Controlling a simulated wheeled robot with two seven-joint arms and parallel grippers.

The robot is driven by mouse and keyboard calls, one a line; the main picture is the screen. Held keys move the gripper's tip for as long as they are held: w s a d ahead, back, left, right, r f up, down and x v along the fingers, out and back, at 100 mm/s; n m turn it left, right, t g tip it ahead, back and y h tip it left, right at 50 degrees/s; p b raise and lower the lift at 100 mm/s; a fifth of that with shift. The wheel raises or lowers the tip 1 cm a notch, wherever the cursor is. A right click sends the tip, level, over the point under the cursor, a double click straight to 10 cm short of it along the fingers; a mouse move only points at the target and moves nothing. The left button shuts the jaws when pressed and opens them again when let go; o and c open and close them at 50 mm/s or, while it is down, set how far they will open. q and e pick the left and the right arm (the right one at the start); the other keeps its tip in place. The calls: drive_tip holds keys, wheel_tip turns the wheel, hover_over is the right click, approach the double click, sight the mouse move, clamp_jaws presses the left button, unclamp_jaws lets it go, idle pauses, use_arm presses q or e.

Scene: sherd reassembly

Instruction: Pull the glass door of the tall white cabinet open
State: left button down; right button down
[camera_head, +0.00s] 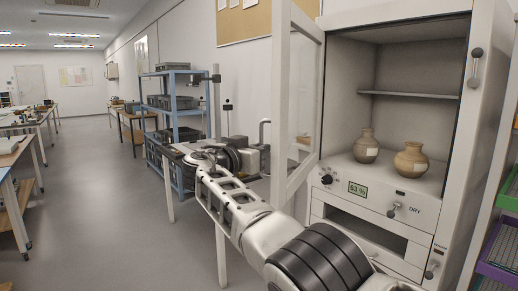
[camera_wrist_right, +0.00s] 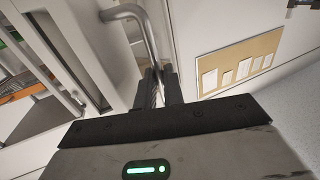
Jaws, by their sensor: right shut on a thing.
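The tall white cabinet (camera_head: 340,120) stands at the right of the head view. Its glass door (camera_head: 282,90) is swung wide open on the left side, and the cabinet front is uncovered. The door's bent metal handle (camera_head: 264,126) sticks out to the left of the door frame. My right gripper (camera_head: 256,147) is at the handle, with the arm reaching in from the bottom right. In the right wrist view the dark fingers (camera_wrist_right: 157,88) are shut around the lower part of the grey handle (camera_wrist_right: 131,14). My left gripper is not in view.
Two tan pots (camera_head: 366,147) (camera_head: 411,160) stand inside the cabinet below a shelf (camera_head: 410,94). A blue rack (camera_head: 171,105) and a table stand behind my arm. Purple and green trays (camera_head: 497,255) are at the right edge. The grey floor at left is clear.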

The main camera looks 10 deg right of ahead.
drive_tip(key=shift+d, duration=0.2)
drive_tip(key=c, duration=1.5)
unclamp_jaws()
drive_tip(key=shift+w, duration=0.1)
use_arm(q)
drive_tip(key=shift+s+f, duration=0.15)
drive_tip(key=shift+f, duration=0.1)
use_arm(e)
drive_tip(key=shift+a, duration=0.15)
use_arm(q)
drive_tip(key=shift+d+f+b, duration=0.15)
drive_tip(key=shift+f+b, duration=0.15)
drive_tip(key=shift+b, duration=0.95)
use_arm(e)
drive_tip(key=v, duration=1.6)
drive_tip(key=shift+c, duration=0.4)
